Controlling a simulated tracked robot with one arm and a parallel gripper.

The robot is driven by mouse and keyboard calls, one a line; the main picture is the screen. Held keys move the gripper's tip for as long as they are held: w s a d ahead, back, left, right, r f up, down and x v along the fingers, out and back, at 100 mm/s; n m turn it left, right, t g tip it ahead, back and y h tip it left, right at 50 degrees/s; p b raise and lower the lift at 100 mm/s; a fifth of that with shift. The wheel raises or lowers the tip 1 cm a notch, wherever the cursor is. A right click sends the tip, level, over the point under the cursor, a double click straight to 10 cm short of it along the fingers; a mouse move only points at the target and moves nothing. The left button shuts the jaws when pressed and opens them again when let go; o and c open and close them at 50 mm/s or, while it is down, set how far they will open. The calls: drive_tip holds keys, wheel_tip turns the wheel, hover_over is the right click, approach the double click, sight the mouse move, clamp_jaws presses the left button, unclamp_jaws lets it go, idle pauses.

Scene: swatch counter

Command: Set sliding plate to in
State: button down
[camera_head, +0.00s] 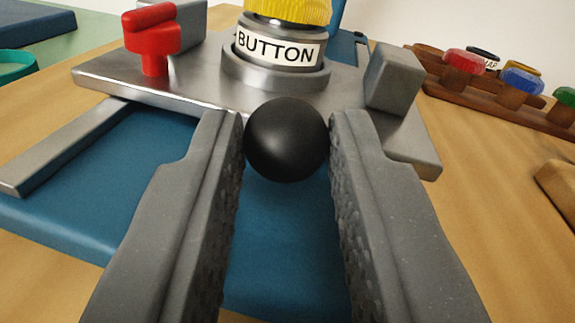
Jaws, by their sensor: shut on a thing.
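The sliding plate (180,92) is a grey metal slab on a blue base (130,155). It carries a red knob (152,40), a yellow button on a grey housing labelled BUTTON (278,48), and grey blocks at its sides. A black ball knob (286,140) stands at the plate's near edge. My gripper (287,135) is shut on the black ball, one finger on each side. The ball's stem is hidden. A grey rail (62,150) shows on the base at the left; the right rail is hidden behind my finger.
A wooden rack (450,88) with red, blue and green knobs stands at the right back. A wooden piece (558,186) lies at the right edge. A teal round thing (14,64) and a dark blue slab (35,22) are at the left.

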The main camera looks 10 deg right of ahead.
drive_tip(key=shift+w, duration=0.15)
drive_tip(key=c, duration=1.2)
unclamp_jaws()
drive_tip(key=s+a+p, duration=0.1)
drive_tip(key=s+p, duration=0.1)
drive_tip(key=s, duration=1.1)
drive_tip(key=shift+s, duration=0.4)
